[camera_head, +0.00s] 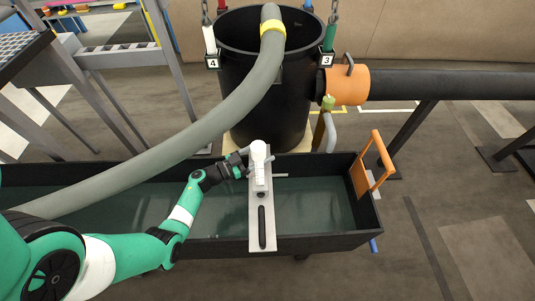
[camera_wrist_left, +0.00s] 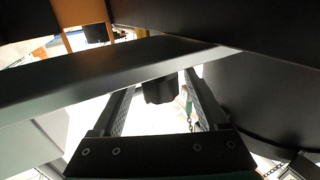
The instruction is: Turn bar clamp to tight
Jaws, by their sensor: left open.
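The bar clamp cannot be told for certain. A grey plate (camera_head: 262,207) lies across the black trough, with a dark elongated handle or slot (camera_head: 262,228) at its near end and a white upright fitting (camera_head: 258,158) at its far end. A short thin rod (camera_head: 281,176) sticks out right of the fitting. My left gripper (camera_head: 243,162) is beside the fitting's left side, partly hidden by it. In the left wrist view its fingers (camera_wrist_left: 160,100) are apart, with a dark block (camera_wrist_left: 160,89) showing between them; contact cannot be told. My right gripper is out of view.
The trough (camera_head: 325,240) holds dark water. A black barrel (camera_head: 235,85) stands behind it, with a grey hose (camera_head: 215,122) sweeping left. An orange gate (camera_head: 372,165) is at the trough's right end. A grey beam (camera_wrist_left: 110,75) crosses the wrist view closely.

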